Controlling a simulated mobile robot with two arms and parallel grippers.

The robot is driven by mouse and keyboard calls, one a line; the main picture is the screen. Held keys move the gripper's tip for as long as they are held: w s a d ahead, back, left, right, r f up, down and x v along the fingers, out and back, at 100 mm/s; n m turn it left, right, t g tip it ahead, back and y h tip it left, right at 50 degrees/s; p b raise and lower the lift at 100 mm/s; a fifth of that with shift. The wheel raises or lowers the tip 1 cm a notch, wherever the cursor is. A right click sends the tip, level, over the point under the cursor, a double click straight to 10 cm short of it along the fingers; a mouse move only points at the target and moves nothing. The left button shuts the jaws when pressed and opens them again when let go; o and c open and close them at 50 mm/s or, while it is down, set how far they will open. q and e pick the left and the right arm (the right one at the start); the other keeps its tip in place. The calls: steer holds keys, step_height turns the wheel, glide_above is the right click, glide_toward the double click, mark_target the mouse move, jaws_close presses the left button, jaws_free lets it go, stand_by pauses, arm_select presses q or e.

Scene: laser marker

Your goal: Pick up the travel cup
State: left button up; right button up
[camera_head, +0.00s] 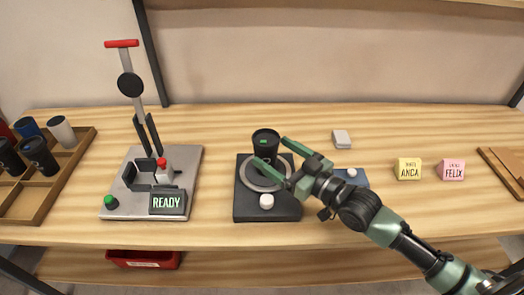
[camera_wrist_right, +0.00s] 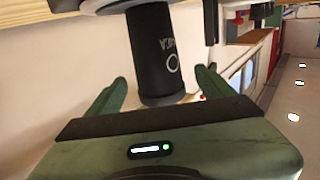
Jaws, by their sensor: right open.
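A black travel cup (camera_head: 266,150) stands upright on the round plate of a dark square device (camera_head: 284,209), mid-table. In the right wrist view the cup (camera_wrist_right: 153,55) shows light lettering and a ring mark. My right gripper (camera_head: 270,151) is open, with one finger on each side of the cup in the head view. In the wrist view the cup's end shows between the two fingers, with gaps on both sides. I cannot tell how deep it sits between them. My left gripper is not in view.
A press-like machine (camera_head: 190,168) with a READY display stands left of the cup. A wooden tray (camera_head: 78,152) with several cups is at the far left. A white block (camera_head: 341,139), yellow ANCA card (camera_head: 408,169) and pink FELIX card (camera_head: 451,170) lie to the right.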

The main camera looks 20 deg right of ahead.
mark_target(258, 140)
steer(key=shift+r+x, duration=0.25)
steer(key=shift+x, duration=0.95)
steer(key=x, duration=0.3)
steer(key=shift+w+a+p, duration=0.1)
steer(key=shift+w+p, duration=0.3)
steer(key=shift+w+a+f, duration=0.1)
steer(key=shift+w+a, duration=0.05)
steer(key=shift+w, duration=0.15)
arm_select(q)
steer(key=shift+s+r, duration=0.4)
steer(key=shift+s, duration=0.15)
arm_select(e)
steer(key=c, duration=0.9)
